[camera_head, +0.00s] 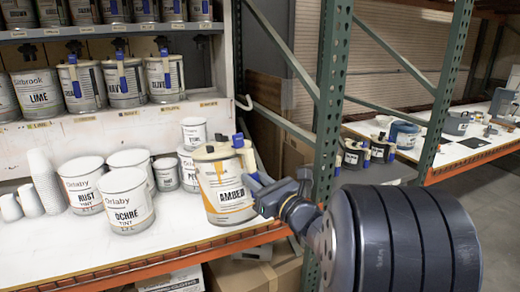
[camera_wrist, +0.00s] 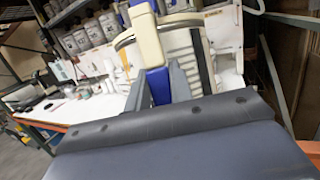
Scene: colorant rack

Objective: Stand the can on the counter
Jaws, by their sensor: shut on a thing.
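The white can with an orange-yellow band and a label reading "AMBER" (camera_head: 225,195) is at the front right of the white counter (camera_head: 165,243). It looks nearly upright, leaning slightly. I cannot tell whether its base touches the counter or hangs just above it. A cream and blue fitting sits on its lid and side. My gripper (camera_head: 262,186) comes in from the right, shut on the blue part of the can.
Cans labelled "RUST" (camera_head: 83,186) and "OCHRE" (camera_head: 126,203) stand to the left, with smaller cans (camera_head: 166,175) behind. Stacked white cups (camera_head: 44,180) are at the far left. A shelf of cans (camera_head: 122,84) hangs above. A green rack post (camera_head: 331,100) is close on the right.

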